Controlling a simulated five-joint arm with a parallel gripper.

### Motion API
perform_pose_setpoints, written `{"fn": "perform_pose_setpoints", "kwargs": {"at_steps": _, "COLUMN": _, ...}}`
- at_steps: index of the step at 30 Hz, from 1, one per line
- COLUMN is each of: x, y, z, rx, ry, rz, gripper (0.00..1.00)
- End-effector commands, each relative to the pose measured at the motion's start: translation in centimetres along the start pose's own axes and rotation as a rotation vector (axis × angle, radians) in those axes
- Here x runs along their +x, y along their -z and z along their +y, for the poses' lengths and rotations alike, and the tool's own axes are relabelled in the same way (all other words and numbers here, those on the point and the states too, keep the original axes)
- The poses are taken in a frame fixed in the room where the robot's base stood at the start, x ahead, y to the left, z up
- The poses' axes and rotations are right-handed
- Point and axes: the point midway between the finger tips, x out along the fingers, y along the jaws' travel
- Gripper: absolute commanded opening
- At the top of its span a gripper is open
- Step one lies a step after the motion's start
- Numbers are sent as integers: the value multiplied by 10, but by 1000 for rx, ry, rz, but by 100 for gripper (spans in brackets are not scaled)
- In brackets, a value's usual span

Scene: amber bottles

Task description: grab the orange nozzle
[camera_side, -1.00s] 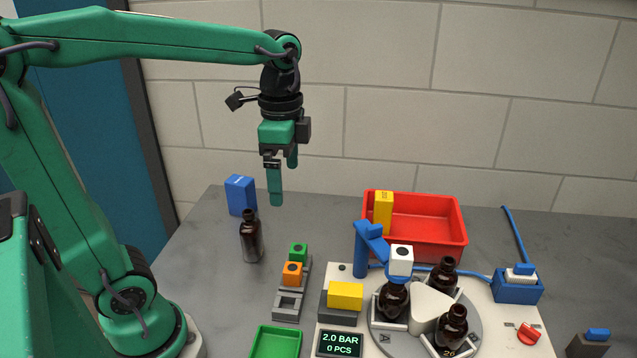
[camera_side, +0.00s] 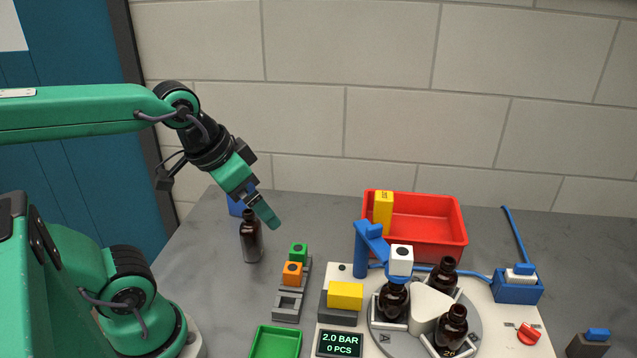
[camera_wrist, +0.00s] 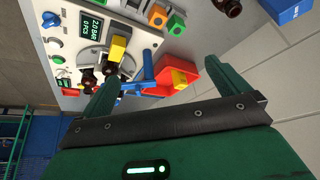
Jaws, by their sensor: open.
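The orange nozzle (camera_side: 292,273) is a small block with a dark hole in its top, seated in a grey rack (camera_side: 287,305). A green nozzle (camera_side: 298,251) stands directly behind it, and the front slot of the rack is empty. In the wrist view the orange nozzle (camera_wrist: 157,15) shows near the top edge, beside the green one (camera_wrist: 176,25). My gripper (camera_side: 267,214) is tilted, pointing down and right, above and left of the nozzles and clear of them. In the wrist view my gripper (camera_wrist: 189,65) has its fingers wide apart with nothing between them.
An amber bottle (camera_side: 251,240) stands left of the rack, below my gripper, with a blue box (camera_side: 236,207) behind. Right of the rack are a yellow block (camera_side: 345,295), a blue post (camera_side: 361,250) and a turntable with bottles. A green tray (camera_side: 275,343) lies in front.

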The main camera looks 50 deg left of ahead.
Motion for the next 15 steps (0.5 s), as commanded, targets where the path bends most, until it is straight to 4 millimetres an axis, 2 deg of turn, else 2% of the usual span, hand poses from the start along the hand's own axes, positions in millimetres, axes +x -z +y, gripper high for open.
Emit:
{"fn": "perform_pose_setpoints", "kwargs": {"at_steps": 6, "x": 1, "y": -4, "z": 0, "rx": -43, "ry": 0, "rz": 27, "gripper": 100}}
{"fn": "perform_pose_setpoints", "kwargs": {"at_steps": 13, "x": 1, "y": -4, "z": 0, "rx": -42, "ry": 0, "rz": 26, "gripper": 58}}
{"fn": "perform_pose_setpoints", "kwargs": {"at_steps": 15, "x": 1, "y": -4, "z": 0, "rx": -42, "ry": 0, "rz": 26, "gripper": 58}}
